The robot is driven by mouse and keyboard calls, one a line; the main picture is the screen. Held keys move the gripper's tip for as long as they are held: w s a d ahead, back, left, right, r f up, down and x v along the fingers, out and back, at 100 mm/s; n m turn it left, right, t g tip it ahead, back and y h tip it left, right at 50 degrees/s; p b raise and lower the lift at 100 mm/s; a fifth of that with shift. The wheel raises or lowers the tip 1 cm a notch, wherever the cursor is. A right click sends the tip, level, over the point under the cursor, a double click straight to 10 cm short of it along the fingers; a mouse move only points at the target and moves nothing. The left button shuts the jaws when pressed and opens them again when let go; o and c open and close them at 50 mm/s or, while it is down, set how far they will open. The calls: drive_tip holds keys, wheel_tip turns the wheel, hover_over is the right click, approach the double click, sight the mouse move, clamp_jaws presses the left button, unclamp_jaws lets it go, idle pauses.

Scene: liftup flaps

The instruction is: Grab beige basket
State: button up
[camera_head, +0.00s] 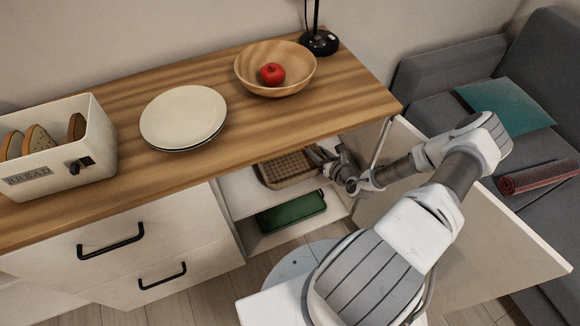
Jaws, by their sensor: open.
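The beige basket (284,169) is a low woven basket on the upper shelf inside the open cabinet, under the wooden top. Its back part is hidden by the countertop. My gripper (318,160) is at the basket's right end, reaching into the cabinet from the right. Its jaws are open. The fingertips are close to the basket's right edge; I cannot tell whether they touch it or straddle its rim.
A green case (291,212) lies on the lower shelf. The open cabinet door (480,225) stands to the right, beside my arm. The wooden countertop (345,95) overhangs the shelf and holds a bowl (275,88), plates (184,117) and a bread box (95,150).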

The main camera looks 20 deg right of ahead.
drive_tip(key=shift+w+f, duration=0.1)
drive_tip(key=shift+w, duration=0.15)
clamp_jaws()
idle(1.3)
